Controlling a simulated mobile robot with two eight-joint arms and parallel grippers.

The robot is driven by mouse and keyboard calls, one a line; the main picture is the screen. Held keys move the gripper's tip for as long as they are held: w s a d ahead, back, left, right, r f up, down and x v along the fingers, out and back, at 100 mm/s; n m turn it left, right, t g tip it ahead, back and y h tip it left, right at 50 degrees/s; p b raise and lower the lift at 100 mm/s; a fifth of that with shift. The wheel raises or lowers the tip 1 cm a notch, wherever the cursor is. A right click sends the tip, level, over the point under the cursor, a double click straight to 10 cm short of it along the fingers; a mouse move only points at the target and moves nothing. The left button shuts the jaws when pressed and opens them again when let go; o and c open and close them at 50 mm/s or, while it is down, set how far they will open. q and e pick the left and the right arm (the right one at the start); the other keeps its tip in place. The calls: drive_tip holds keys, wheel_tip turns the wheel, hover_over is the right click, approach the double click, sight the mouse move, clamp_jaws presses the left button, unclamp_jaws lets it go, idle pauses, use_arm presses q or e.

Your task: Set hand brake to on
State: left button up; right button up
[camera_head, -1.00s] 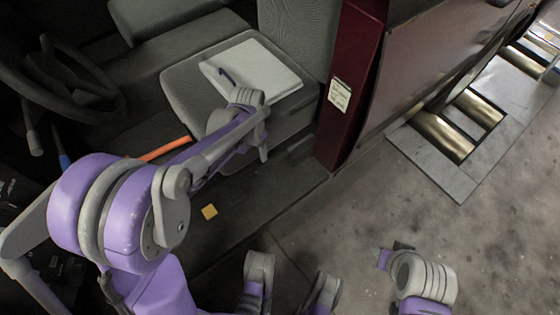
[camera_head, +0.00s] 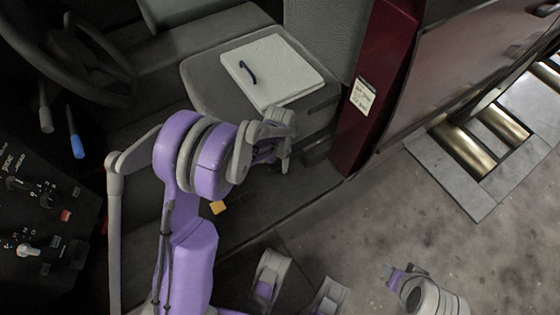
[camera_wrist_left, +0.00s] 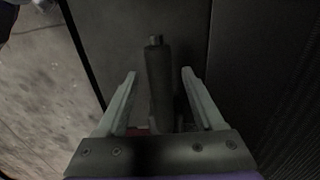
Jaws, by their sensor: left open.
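In the left wrist view a dark upright lever with a small button-like top, which looks like the hand brake (camera_wrist_left: 159,85), stands between the two fingers of my left gripper (camera_wrist_left: 158,73). The fingers are open on either side of it, with visible gaps. The lever's foot is hidden by the gripper body. In the head view my left gripper (camera_head: 280,147) is low in front of the seat's near edge, small and partly hidden by its wrist; the lever cannot be made out there.
The seat (camera_head: 205,85) carries a white pad (camera_head: 285,72) with a dark pen-like item. A steering wheel (camera_head: 70,55), a blue-tipped lever (camera_head: 76,145) and a control panel (camera_head: 40,205) are at left. A dark red door post (camera_head: 375,95) stands at right. Open floor (camera_head: 400,230) lies beyond the sill.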

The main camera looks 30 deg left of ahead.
use_arm(q)
drive_tip(key=shift+f, duration=0.25)
clamp_jaws()
idle(1.4)
